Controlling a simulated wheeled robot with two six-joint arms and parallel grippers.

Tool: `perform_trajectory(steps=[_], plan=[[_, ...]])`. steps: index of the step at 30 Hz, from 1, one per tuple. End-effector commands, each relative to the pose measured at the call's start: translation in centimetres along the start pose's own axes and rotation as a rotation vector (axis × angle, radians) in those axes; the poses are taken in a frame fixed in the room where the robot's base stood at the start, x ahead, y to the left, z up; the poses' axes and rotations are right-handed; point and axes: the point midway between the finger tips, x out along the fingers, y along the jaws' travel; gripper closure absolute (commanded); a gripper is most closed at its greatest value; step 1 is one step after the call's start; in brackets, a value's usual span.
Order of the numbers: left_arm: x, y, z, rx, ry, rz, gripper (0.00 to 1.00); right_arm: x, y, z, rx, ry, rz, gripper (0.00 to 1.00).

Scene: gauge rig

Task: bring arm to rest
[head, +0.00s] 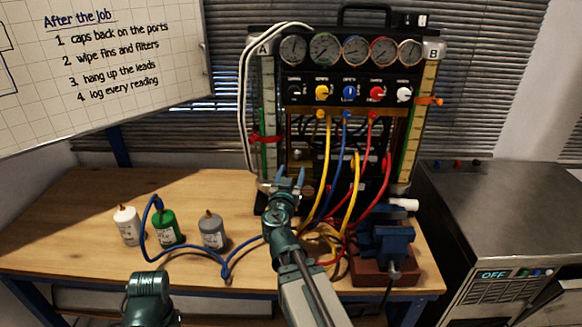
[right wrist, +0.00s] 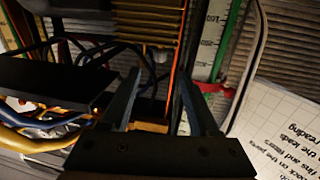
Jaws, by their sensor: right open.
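My right gripper (head: 290,176) is open in front of the lower left part of the gauge rig (head: 350,20), its two blue fingers pointing up and away. In the right wrist view its fingers (right wrist: 158,92) stand apart with nothing held between them; rig parts and dark leads show behind them. I cannot tell whether the fingertips touch the rig. A teal part of my left arm (head: 148,300) shows at the bottom left in the head view; its gripper is not visible.
White (head: 127,226), green (head: 167,228) and grey (head: 213,231) bottles and a blue lead (head: 190,247) are on the wooden table (head: 75,200). Yellow, red and blue hoses hang close right of my right arm. A blue vise (head: 385,240) stands right. A whiteboard (head: 110,90) hangs upper left.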

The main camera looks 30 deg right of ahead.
Motion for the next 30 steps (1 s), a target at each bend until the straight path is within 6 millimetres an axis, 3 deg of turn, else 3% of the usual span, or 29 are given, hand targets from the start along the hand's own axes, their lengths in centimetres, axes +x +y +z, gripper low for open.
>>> perform_trajectory(steps=[16, 20, 23, 26, 30], plan=[[0.0, 0.0, 0.0, 0.0, 0.0, 0.0, 0.5, -0.2, 0.0, 0.0, -0.001, -0.002, 0.001, 0.38], [-0.7, -0.1, 0.0, 0.0, 0.0, 0.0, 0.5, -1.0, -0.6, 0.3, -0.017, -0.049, 0.029, 0.38], [-1.8, -0.2, 0.1, 0.0, 0.0, 0.0, 0.5, -3.0, -1.7, 1.8, -0.066, -0.169, 0.073, 0.38], [-3.0, -0.3, 0.2, 0.0, 0.0, 0.0, 0.5, -6.5, -3.5, 4.9, -0.161, -0.378, 0.091, 0.38], [-4.6, -0.4, 0.3, 0.0, 0.0, 0.0, 0.5, -14.0, -6.8, 9.8, -0.357, -0.735, -0.006, 0.38]])
